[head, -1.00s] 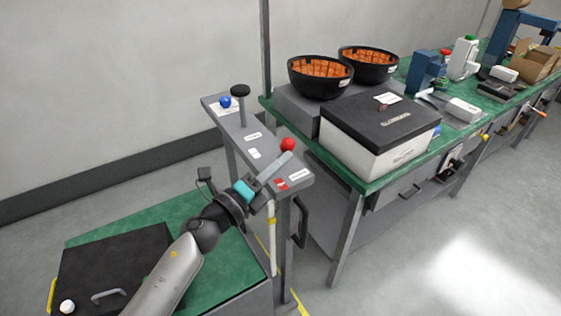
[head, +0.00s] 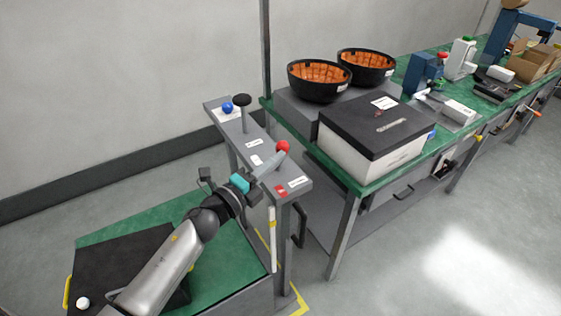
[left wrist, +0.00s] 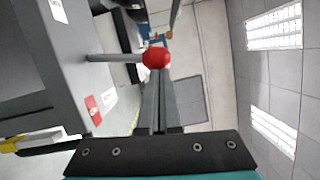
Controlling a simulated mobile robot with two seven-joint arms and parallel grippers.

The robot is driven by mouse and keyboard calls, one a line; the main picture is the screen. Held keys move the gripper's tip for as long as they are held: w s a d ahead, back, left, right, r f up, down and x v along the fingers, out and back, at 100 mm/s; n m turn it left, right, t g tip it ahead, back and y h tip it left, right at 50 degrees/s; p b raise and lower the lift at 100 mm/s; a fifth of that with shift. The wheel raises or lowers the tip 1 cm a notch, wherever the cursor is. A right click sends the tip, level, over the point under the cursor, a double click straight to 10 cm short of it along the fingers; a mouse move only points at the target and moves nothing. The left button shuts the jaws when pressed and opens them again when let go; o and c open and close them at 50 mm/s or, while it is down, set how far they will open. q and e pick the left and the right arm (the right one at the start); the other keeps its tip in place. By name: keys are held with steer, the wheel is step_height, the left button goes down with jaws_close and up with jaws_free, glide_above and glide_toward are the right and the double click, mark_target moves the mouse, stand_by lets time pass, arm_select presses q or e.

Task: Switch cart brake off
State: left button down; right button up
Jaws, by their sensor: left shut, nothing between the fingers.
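The grey control panel (head: 266,178) on a post has a red-knobbed lever (head: 283,146), a blue knob (head: 227,107) and a black knob (head: 242,100). A small red label sits near its front end. I cannot read which lever is the brake. My left gripper (head: 278,160) is shut and empty, with its fingertips at the red knob. In the left wrist view the red knob (left wrist: 156,57) is just beyond the shut fingers (left wrist: 158,98), its rod running left to the panel. I cannot tell whether they touch. My right gripper is not in view.
A green workbench (head: 380,180) right of the panel holds a black-lidded box (head: 375,128) and two black bowls (head: 320,80). A green-topped surface (head: 225,262) with a black case lies under my left arm. A black handle (head: 299,226) hangs below the panel.

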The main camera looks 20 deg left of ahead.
arm_select(q)
steer(key=w+a+r+n+g+p, duration=0.1)
steer(key=w+a+n+g+p, duration=0.1)
steer(key=w+a+n+p, duration=0.2)
steer(key=shift+w+a+n+p, duration=0.3)
steer(key=shift+a+n+p, duration=0.8)
steer(key=shift+p, duration=0.75)
steer(key=shift+d+r, duration=0.1)
steer(key=shift+d, duration=0.05)
steer(key=shift+r, duration=0.1)
